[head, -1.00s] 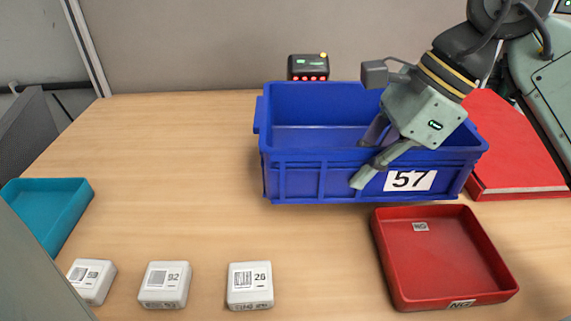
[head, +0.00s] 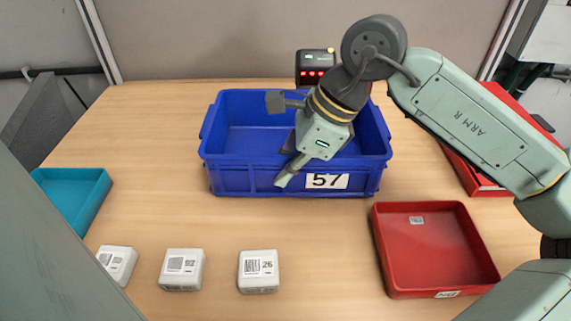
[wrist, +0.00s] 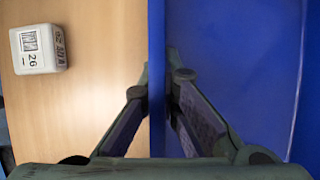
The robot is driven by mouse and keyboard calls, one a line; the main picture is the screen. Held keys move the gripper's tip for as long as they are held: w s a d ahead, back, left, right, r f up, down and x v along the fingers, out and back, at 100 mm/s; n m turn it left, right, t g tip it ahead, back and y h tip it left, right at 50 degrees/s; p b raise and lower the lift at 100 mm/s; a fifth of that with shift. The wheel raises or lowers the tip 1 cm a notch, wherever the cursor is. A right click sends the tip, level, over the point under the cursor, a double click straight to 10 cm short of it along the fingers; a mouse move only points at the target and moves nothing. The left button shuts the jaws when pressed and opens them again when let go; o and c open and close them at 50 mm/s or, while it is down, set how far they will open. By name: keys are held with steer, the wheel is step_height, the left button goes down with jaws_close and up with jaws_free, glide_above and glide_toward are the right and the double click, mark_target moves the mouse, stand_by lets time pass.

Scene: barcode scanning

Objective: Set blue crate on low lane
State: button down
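The blue crate (head: 236,180), with a white label reading 57 on its front wall, is upright near the middle of the table in the head view. My gripper (head: 286,165) is at the crate's front wall, left of the label, with one finger outside and one inside. In the wrist view the crate's wall (wrist: 157,40) runs between the two fingertips (wrist: 163,75), which close on it from both sides. I cannot tell whether the crate's bottom touches the table. No surface marked as a low lane shows.
A teal tray (head: 98,200) is at left. White boxes (head: 117,262) (head: 183,270) (head: 259,272) line the front. A black device (head: 316,68) stands behind the crate.

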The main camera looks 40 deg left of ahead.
steer(key=shift+f+b, duration=0.2)
steer(key=shift+b, duration=0.1)
steer(key=c, duration=1.8)
jaws_free()
steer(key=shift+r, duration=0.1)
steer(key=shift+r, duration=0.1)
